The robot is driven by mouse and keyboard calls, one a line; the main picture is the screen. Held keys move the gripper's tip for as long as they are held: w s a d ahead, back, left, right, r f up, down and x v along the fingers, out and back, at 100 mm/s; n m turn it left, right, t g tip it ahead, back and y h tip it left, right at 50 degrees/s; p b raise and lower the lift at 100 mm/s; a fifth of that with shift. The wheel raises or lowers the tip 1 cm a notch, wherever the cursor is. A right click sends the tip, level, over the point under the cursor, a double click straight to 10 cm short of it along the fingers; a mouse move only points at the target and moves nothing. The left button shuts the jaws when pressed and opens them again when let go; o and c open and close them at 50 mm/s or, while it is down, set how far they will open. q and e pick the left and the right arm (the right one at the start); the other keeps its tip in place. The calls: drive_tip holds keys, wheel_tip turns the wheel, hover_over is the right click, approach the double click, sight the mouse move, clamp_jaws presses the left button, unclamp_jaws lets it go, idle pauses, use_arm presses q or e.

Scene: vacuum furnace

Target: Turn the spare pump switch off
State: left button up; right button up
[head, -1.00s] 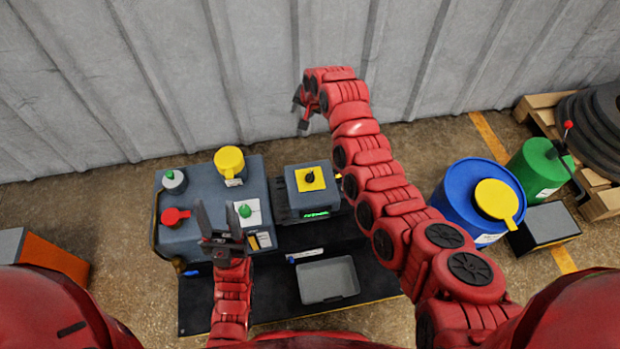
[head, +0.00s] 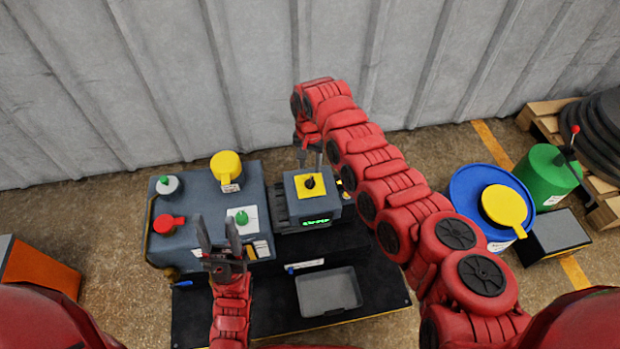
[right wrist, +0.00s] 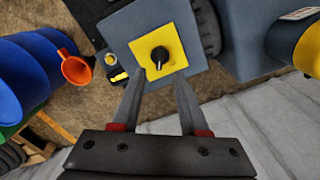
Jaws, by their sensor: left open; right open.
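The switch is a black rotary knob (head: 310,182) on a yellow plate (head: 320,190) on top of a grey box (head: 293,204). A green lit display (head: 316,221) shows on the box's front. In the right wrist view the knob (right wrist: 160,55) sits just beyond the fingertips, its light pointer mark towards the gripper. My right gripper (right wrist: 159,82) is open and empty, its fingers pointing at the yellow plate. In the head view it (head: 309,162) hangs behind the box. My left gripper (head: 217,228) is open and empty above the grey machine's front edge.
The grey machine (head: 195,240) at left carries a yellow cap (head: 227,166), a red knob (head: 168,223) and green knobs. A grey tray (head: 328,291) lies in front. A blue drum (head: 468,190) and green canister (head: 545,176) stand right. A corrugated wall closes the back.

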sight(310, 180)
wheel_tip(310, 180, down, 7)
drive_tip(key=shift+r+b, duration=0.2)
drive_tip(key=shift+b, duration=0.85)
clamp_jaws()
